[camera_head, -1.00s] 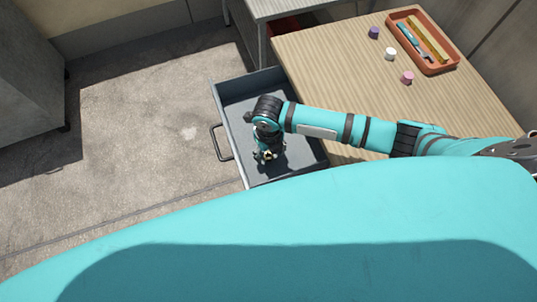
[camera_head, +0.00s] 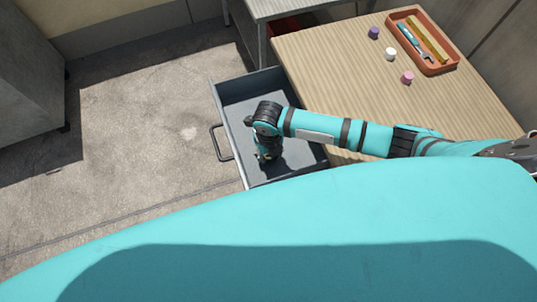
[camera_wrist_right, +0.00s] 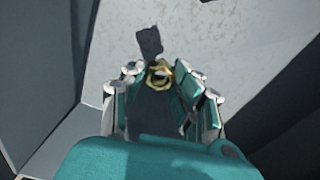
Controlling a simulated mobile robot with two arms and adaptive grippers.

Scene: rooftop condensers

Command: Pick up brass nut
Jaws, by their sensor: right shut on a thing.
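The brass nut (camera_wrist_right: 160,74) shows in the right wrist view as a gold ring between the fingertips of my right gripper (camera_wrist_right: 162,84). The fingers are shut on it. In the head view my right gripper (camera_head: 267,156) points down inside the open grey drawer (camera_head: 236,91); the nut is hidden or too small to make out there. The drawer floor lies under the fingers in the wrist view, with the gripper's shadow on it. My left gripper is in neither view.
The drawer's side walls stand close around the gripper, with a handle (camera_head: 217,143) at its front. On the wooden table (camera_head: 335,70) are purple (camera_head: 374,32), white (camera_head: 390,54) and pink (camera_head: 407,77) small pieces and an orange tray (camera_head: 443,68) of tools. The drawer's far part is clear.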

